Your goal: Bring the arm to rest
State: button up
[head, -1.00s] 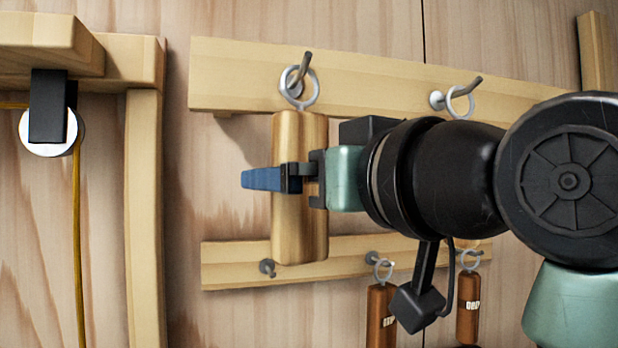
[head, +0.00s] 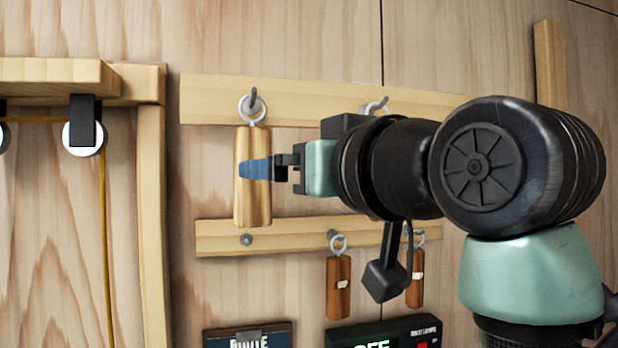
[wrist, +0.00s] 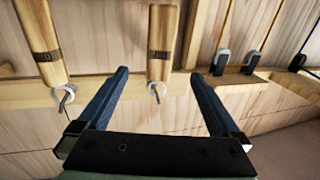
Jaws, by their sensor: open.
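My gripper (head: 256,170) is open, with nothing between its fingers. In the head view its blue fingertips overlap a light wooden block (head: 252,205) that hangs upright by a ring on the left hook (head: 254,100) of the upper rail. In the wrist view, which looks upside down, the two blue fingers (wrist: 160,74) are spread wide. The block (wrist: 163,42) shows beyond and between the tips, apart from them. A second banded block (wrist: 40,42) hangs to its left there; in the head view my arm hides it.
Two darker wooden pieces (head: 338,285) (head: 415,285) hang from the lower rail (head: 285,236). A wooden frame with a pulley (head: 82,138) and yellow cord stands at left. A dark box with a lit display (head: 385,332) and a panel (head: 248,337) are below.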

notch_tip(320, 180, down, 10)
jog(key=s+m+t+h+b, duration=0.25)
jog(key=t+b, duration=0.35)
jog(key=b, duration=0.3)
jog(key=s+d+f+m+t+h+b, duration=0.4)
jog(key=s+f+t+h+b, duration=0.2)
jog(key=s, duration=0.6)
jog(key=shift+d+f+h+b, duration=0.25)
jog(key=shift+f+h+b, duration=0.4)
jog(key=shift+f+b, duration=0.45)
jog(key=shift+w+r, duration=0.1)
jog(key=shift+r, duration=0.05)
